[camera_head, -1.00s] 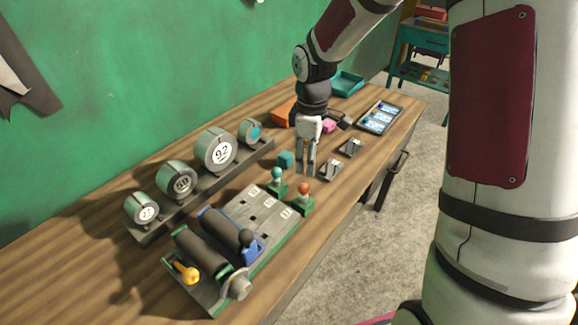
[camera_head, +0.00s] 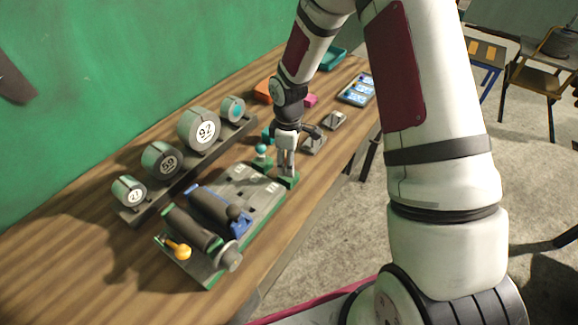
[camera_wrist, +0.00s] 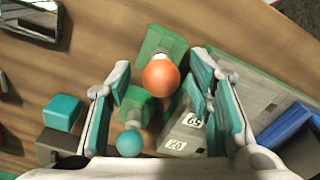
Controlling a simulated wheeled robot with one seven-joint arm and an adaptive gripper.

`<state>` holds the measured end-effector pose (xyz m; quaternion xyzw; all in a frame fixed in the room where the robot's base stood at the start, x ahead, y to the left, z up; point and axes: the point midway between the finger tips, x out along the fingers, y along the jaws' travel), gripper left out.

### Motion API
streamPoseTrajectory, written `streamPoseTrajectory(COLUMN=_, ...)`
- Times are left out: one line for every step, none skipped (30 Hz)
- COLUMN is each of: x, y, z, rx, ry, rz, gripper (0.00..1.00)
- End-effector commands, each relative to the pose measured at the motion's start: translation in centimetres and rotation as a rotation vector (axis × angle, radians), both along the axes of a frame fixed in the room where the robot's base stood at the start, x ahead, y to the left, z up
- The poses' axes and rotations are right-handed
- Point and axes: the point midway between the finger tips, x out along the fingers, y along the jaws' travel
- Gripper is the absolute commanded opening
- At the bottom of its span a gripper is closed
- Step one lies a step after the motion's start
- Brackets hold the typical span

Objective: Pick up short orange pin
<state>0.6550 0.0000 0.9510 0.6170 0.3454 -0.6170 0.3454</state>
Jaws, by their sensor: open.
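The short orange pin shows in the wrist view as an orange ball (camera_wrist: 161,75) on a pale stem, standing on a green block (camera_wrist: 157,45). It sits between the two spread fingers of my gripper (camera_wrist: 160,90), which is open and holds nothing. Whether a finger touches the ball I cannot tell. In the head view my gripper (camera_head: 287,172) points down over the green block (camera_head: 289,181) and hides the orange ball. A pin with a teal ball (camera_wrist: 130,143) stands beside it on another green block; it also shows in the head view (camera_head: 261,149).
A grey board (camera_head: 245,180) with numbered slots lies close by, with dark rollers and a blue bracket (camera_head: 240,222). A rack of numbered cylinders (camera_head: 199,129) stands behind. A teal cube (camera_wrist: 62,112) lies near. The table's right edge is close to my gripper.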

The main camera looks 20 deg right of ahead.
Motion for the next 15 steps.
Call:
streamPoseTrajectory(x=-0.4, y=0.1, z=-0.6, rx=0.000, ry=0.005, rz=0.002, gripper=0.47)
streamPoseTrajectory(x=-0.3, y=0.1, z=-1.0, rx=-0.001, ry=0.003, rz=0.001, gripper=0.47)
streamPoseTrajectory(x=-0.2, y=0.1, z=-1.5, rx=0.000, ry=0.002, rz=0.002, gripper=0.47)
streamPoseTrajectory(x=-0.2, y=0.1, z=-1.8, rx=0.000, ry=0.002, rz=0.001, gripper=0.47)
streamPoseTrajectory(x=-0.1, y=0.1, z=-2.0, rx=0.000, ry=0.001, rz=0.001, gripper=0.47)
streamPoseTrajectory(x=-0.1, y=0.1, z=-2.3, rx=0.000, ry=0.001, rz=0.001, gripper=0.47)
streamPoseTrajectory(x=-0.1, y=0.1, z=-2.5, rx=0.000, ry=0.001, rz=0.001, gripper=0.47)
streamPoseTrajectory(x=-0.1, y=0.0, z=-2.6, rx=0.000, ry=0.001, rz=0.000, gripper=0.47)
streamPoseTrajectory(x=-0.1, y=0.0, z=-2.6, rx=0.000, ry=0.000, rz=0.000, gripper=0.47)
streamPoseTrajectory(x=-0.1, y=0.0, z=-2.7, rx=0.000, ry=0.000, rz=0.000, gripper=0.47)
streamPoseTrajectory(x=-0.1, y=0.0, z=-2.7, rx=0.000, ry=0.000, rz=0.000, gripper=0.47)
streamPoseTrajectory(x=0.0, y=0.0, z=-2.7, rx=0.000, ry=0.000, rz=0.000, gripper=0.47)
streamPoseTrajectory(x=0.0, y=0.0, z=-2.7, rx=0.000, ry=0.000, rz=0.000, gripper=0.47)
streamPoseTrajectory(x=0.0, y=0.0, z=-2.7, rx=0.000, ry=0.000, rz=0.000, gripper=0.47)
streamPoseTrajectory(x=0.0, y=0.0, z=-2.7, rx=0.000, ry=0.000, rz=0.000, gripper=0.47)
